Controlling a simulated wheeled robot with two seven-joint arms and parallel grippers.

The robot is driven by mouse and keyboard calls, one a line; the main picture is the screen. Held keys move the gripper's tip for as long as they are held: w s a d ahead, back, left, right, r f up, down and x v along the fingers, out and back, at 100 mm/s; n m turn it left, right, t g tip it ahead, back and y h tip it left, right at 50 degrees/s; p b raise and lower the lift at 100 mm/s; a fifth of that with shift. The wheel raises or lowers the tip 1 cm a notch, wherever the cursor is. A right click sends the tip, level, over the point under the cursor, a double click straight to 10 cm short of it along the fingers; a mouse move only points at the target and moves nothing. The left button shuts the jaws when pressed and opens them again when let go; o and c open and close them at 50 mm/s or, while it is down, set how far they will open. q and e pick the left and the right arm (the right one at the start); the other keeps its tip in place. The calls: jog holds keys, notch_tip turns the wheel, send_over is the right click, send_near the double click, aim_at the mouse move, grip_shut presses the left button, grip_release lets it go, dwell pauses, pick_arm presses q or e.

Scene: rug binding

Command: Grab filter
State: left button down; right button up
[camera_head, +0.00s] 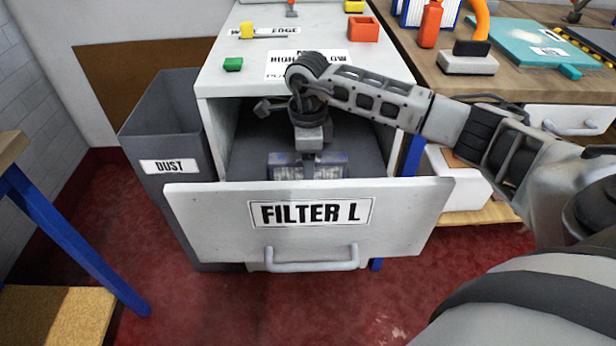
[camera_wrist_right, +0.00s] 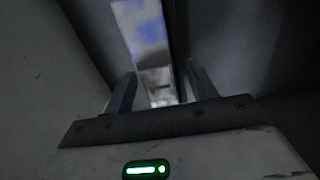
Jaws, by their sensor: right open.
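The drawer labelled FILTER L (camera_head: 405,205) is pulled open in the head view. A blue and pale grey filter (camera_head: 286,170) lies inside it, just behind the drawer front, which hides its lower part. My right gripper (camera_head: 311,154) reaches down into the drawer over the filter. In the right wrist view, the open right gripper (camera_wrist_right: 160,76) has one finger on each side of the narrow filter (camera_wrist_right: 145,38). Gaps show between the fingers and the filter; I cannot tell how deep it sits between them. My left gripper is not in view.
A grey bin labelled DUST (camera_head: 165,110) stands left of the drawer. The white cabinet top (camera_head: 245,75) holds small coloured blocks, including a red one (camera_head: 363,28). A wooden workbench (camera_head: 425,60) with tools is at the right. Red floor is clear in front.

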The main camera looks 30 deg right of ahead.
grip_shut()
jog(key=shift+r, duration=0.15)
